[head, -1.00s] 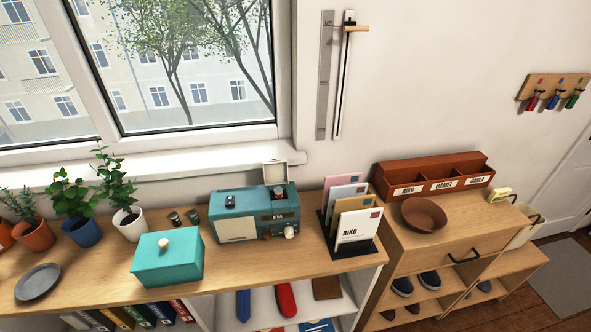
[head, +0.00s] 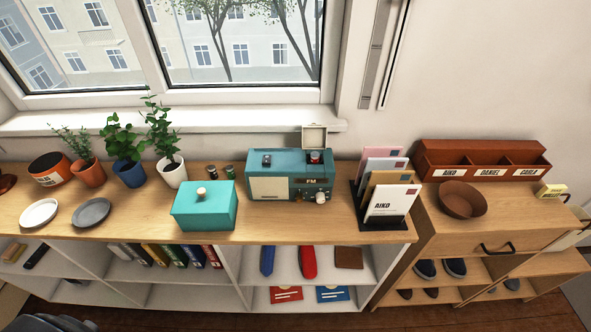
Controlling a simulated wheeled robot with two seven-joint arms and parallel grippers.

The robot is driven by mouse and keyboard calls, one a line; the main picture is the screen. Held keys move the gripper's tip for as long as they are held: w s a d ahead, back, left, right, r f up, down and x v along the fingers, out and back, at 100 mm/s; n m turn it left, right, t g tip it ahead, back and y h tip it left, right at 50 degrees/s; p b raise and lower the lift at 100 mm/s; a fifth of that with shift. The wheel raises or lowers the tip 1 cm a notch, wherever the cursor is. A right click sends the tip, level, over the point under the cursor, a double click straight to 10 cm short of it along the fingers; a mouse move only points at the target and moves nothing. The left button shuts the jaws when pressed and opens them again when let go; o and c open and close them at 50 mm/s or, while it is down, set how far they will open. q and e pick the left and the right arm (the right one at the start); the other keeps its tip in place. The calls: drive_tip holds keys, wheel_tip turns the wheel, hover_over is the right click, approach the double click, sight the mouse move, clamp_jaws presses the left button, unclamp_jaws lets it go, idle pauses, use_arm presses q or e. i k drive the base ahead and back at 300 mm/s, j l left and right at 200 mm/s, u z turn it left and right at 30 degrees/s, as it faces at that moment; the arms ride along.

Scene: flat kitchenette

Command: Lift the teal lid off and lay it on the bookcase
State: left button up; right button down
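The box stands on the wooden top of the low white bookcase (head: 300,223), in front of the window. The inside of the box is hidden by the lid. Neither of my grippers shows in the head view.
A teal radio (head: 290,177) stands right of the box, then a letter rack (head: 385,222). Potted plants (head: 128,172) stand behind left. A grey plate (head: 91,212) and a white plate (head: 39,213) lie left. Bare wood lies between grey plate and box.

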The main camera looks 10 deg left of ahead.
sight(212, 198)
drive_tip(key=u, duration=1.2)
drive_tip(key=k+l+z, duration=0.15)
drive_tip(key=z, duration=0.25)
drive_tip(key=k+l+z, duration=0.15)
drive_tip(key=z, duration=0.25)
